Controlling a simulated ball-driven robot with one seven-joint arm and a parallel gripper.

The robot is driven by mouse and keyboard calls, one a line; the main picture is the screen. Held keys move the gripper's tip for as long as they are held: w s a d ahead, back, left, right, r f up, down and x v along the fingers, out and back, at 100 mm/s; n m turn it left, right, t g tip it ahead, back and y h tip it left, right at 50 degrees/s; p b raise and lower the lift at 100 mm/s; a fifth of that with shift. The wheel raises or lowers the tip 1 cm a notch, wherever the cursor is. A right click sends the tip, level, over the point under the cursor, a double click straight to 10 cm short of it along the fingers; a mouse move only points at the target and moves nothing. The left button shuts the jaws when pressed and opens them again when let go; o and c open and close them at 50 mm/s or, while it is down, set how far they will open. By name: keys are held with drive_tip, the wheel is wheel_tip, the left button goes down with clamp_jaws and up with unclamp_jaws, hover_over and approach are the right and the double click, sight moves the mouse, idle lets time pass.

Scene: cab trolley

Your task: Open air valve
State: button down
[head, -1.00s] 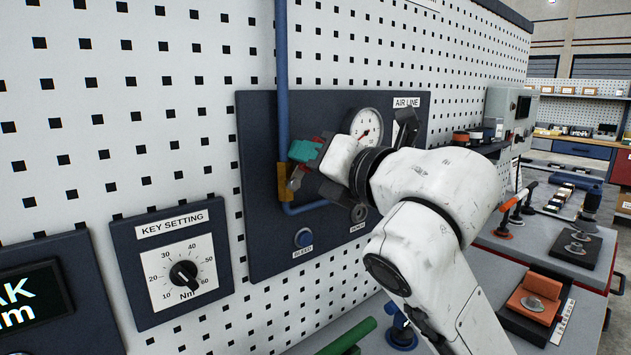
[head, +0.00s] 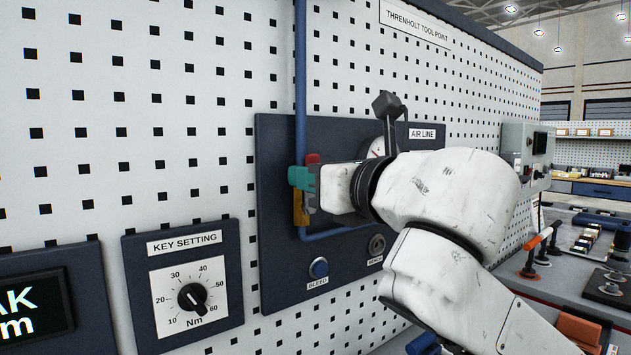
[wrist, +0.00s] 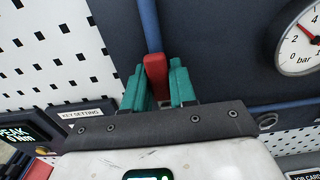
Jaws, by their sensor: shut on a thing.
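The air valve is on the blue pipe (head: 301,80) of the dark AIR LINE panel (head: 275,150). Its brass body (head: 301,208) shows just below my gripper (head: 304,178). The red valve handle (head: 312,158) shows at the top of the teal fingers. In the wrist view the handle (wrist: 156,72) stands between the two teal fingers (wrist: 160,88), in line with the pipe behind it. My gripper is shut on the handle. My wrist hides part of the pressure gauge (head: 377,148); its dial shows in the wrist view (wrist: 305,38). The handle's pivot is hidden.
The blue BLEED button (head: 318,267) and a round port (head: 376,244) sit below the valve. The KEY SETTING dial (head: 192,297) is to the left on the pegboard. A bench with tools and trays (head: 590,270) lies at the right.

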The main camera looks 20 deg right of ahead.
drive_tip(key=shift+f, duration=0.1)
idle(0.3)
drive_tip(key=c, duration=1)
unclamp_jaws()
drive_tip(key=b+v, duration=0.1)
drive_tip(key=v, duration=0.9)
drive_tip(key=shift+s, duration=0.4)
drive_tip(key=shift+d, duration=0.1)
